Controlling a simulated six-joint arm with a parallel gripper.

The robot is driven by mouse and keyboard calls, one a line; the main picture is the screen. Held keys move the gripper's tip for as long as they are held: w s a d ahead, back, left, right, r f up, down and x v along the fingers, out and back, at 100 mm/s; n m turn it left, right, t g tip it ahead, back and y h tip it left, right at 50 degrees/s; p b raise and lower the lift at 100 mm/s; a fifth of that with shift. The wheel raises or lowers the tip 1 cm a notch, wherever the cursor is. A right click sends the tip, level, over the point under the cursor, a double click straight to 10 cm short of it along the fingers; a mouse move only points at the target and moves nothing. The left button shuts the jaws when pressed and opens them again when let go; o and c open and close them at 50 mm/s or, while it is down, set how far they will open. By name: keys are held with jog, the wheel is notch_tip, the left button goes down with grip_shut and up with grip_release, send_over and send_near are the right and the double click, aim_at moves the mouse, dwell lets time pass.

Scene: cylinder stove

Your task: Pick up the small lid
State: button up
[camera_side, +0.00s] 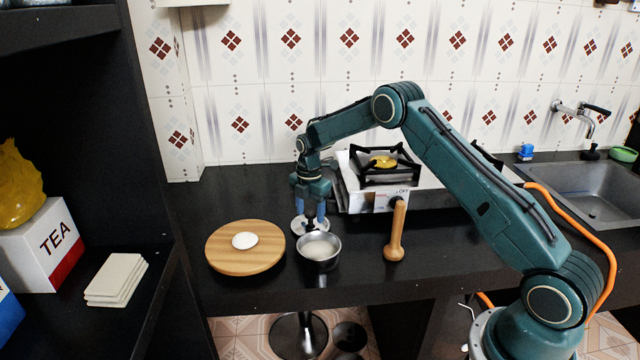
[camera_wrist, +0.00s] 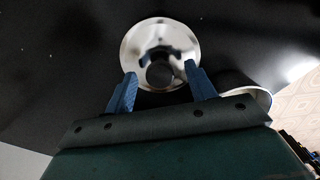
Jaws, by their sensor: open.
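The small lid (camera_side: 302,226) is a shiny, round metal disc lying on the dark counter, just behind a metal bowl. In the wrist view the lid (camera_wrist: 160,45) shows at the top centre, with a dark round knob at its middle. My gripper (camera_side: 312,218) points down over the lid. In the wrist view its blue fingers (camera_wrist: 160,88) are apart, with the lid's near part and knob showing between and ahead of them. Nothing is held. I cannot tell whether the fingertips touch the lid.
The metal bowl (camera_side: 319,262) with pale contents stands close in front. A round wooden board (camera_side: 225,258) with a white disc (camera_side: 245,240) is at left, and a wooden pestle (camera_side: 396,235) at right. The stove (camera_side: 440,191) stands behind. A sink (camera_side: 585,190) is far right.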

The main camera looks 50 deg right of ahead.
jog(key=shift+f, duration=0.6)
jog(key=c, duration=1.1)
